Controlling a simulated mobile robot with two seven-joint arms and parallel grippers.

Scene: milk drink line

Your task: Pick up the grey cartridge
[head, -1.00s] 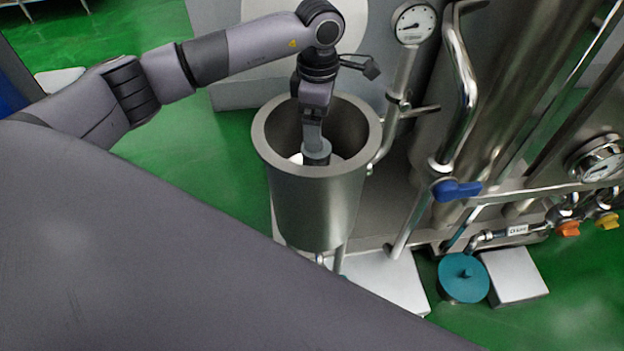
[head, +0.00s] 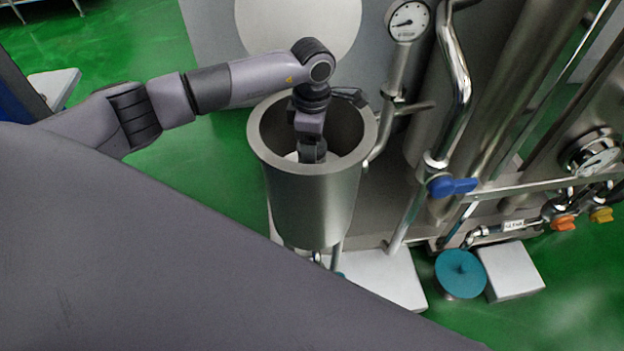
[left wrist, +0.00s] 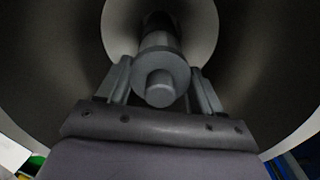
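The grey cartridge (left wrist: 160,82) stands in the steel vessel (head: 312,205). In the left wrist view its round end with a small knob faces the camera, and a darker stem runs beyond it into a pale round area (left wrist: 118,25). My left gripper (head: 312,155) is down inside the vessel. In the left wrist view its two fingers (left wrist: 163,85) are apart, one on each side of the cartridge, with a narrow gap showing on the right. In the head view the gripper mostly hides the cartridge. My right gripper is not in view.
The vessel's rim (head: 262,150) surrounds my left wrist closely. To its right are a pressure gauge (head: 407,20), steel pipes (head: 458,80) and a blue valve handle (head: 452,187). A teal round lid (head: 461,272) sits low at the right. Green floor (head: 195,185) is clear at the left.

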